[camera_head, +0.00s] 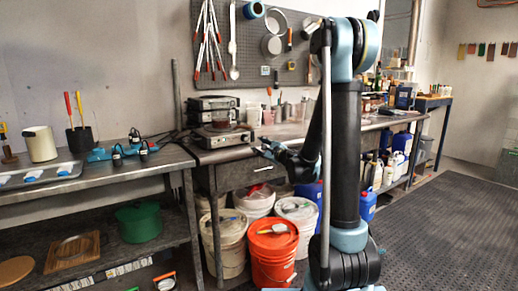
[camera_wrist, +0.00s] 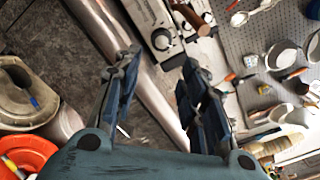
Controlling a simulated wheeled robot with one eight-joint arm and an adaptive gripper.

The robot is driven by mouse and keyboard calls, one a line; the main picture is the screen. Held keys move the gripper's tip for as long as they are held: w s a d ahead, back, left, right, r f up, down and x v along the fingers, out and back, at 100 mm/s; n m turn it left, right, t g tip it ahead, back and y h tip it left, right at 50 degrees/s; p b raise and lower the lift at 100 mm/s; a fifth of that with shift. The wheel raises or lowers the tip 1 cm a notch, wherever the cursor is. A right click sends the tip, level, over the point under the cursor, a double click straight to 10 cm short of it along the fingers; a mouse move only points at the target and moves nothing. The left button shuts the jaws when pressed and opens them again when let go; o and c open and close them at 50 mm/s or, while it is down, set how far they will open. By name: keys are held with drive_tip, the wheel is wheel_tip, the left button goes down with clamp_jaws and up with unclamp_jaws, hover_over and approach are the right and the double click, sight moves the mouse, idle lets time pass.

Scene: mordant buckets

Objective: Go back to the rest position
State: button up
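My gripper (camera_head: 268,147) is at the front edge of the dark workbench (camera_head: 290,131), to the right of the hot plate, with my arm's upright links on its right. In the wrist view my gripper (camera_wrist: 160,75) has its two fingers spread apart. Nothing is held between them; the bench's front edge and the floor show behind the gap. The fingertips are small and partly hidden by my arm in the head view.
A hot plate (camera_head: 222,138) with a brownish vessel stands on the bench. An orange bucket (camera_head: 273,258) and several white buckets stand below it. A side table (camera_head: 100,170) holds trays and tools at the left. Dark floor matting (camera_head: 450,225) is clear at the right.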

drive_tip(key=s+d+f+n+g+h, duration=0.1)
drive_tip(key=s+f+n+g, duration=0.15)
drive_tip(key=s+n, duration=0.5)
drive_tip(key=s+d+f+n+g, duration=0.1)
drive_tip(key=s+n+g, duration=0.35)
drive_tip(key=s, duration=0.55)
drive_tip(key=s+d+f+n+g+h, duration=0.3)
drive_tip(key=s+d+f, duration=0.3)
drive_tip(key=s+d, duration=0.3)
drive_tip(key=s+d+f+n+g+h, duration=0.2)
drive_tip(key=s+d+f+n+h, duration=0.3)
drive_tip(key=s+d, duration=0.4)
drive_tip(key=s+f+h, duration=0.1)
drive_tip(key=s, duration=0.6)
drive_tip(key=shift+s+d+f+g, duration=0.15)
drive_tip(key=shift+s+d+g, duration=0.15)
drive_tip(key=shift+d+g, duration=0.1)
drive_tip(key=shift+a, duration=0.1)
drive_tip(key=shift+w+f, duration=0.2)
drive_tip(key=shift+w, duration=0.25)
